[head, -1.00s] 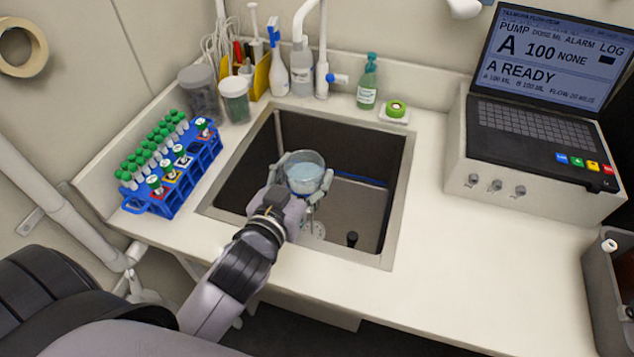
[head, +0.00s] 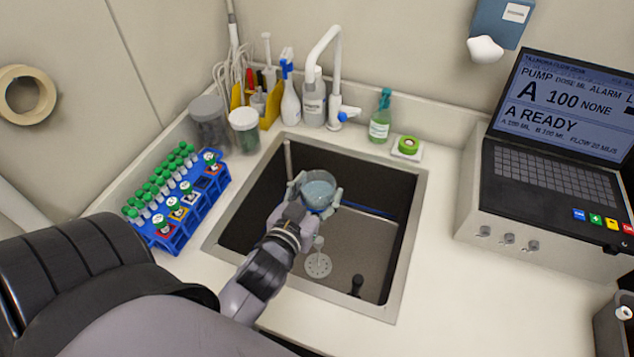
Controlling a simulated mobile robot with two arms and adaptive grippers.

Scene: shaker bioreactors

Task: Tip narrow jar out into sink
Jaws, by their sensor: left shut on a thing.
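The narrow jar (head: 319,187) is a clear vessel with pale blue liquid in it. My left gripper (head: 314,196) is shut on the jar and holds it over the sink. The jar's mouth faces up towards the camera; its lower part is partly hidden by the gripper. The sink (head: 393,267) is a dark basin with a pale metal rim. Its round drain (head: 318,265) shows below the jar, with what looks like a thin pale stream above it. My right gripper is not in view.
A blue tube rack (head: 187,226) with green-capped tubes stands left of the sink. Two tubs, bottles and the white faucet (head: 327,62) line the back. A green soap bottle (head: 380,122) and a pump console (head: 545,170) stand to the right. The counter front right is clear.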

